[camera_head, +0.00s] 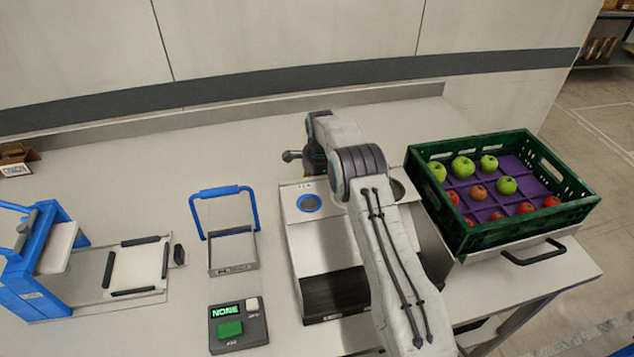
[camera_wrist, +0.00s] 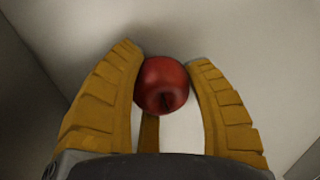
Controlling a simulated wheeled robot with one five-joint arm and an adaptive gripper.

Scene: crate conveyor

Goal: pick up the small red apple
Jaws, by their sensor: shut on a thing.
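In the wrist view, a dark red apple (camera_wrist: 162,84) sits between the two yellow ribbed fingers of my gripper (camera_wrist: 165,56). My gripper is shut on it, with a finger on either side near the tips. A pale grey surface lies behind the apple; I cannot tell how far off it is. In the head view, my gripper and this apple are hidden behind my arm and the metal machine. Red apples (camera_head: 525,208) and green apples (camera_head: 462,167) also lie in a green crate (camera_head: 535,224) at the right, on a purple tray liner (camera_head: 515,168).
A metal machine (camera_head: 322,241) with a blue ring stands mid-table under my arm. To its left are a blue-handled frame (camera_head: 224,192), a control box (camera_head: 238,326) reading "NONE", and a blue press (camera_head: 37,262).

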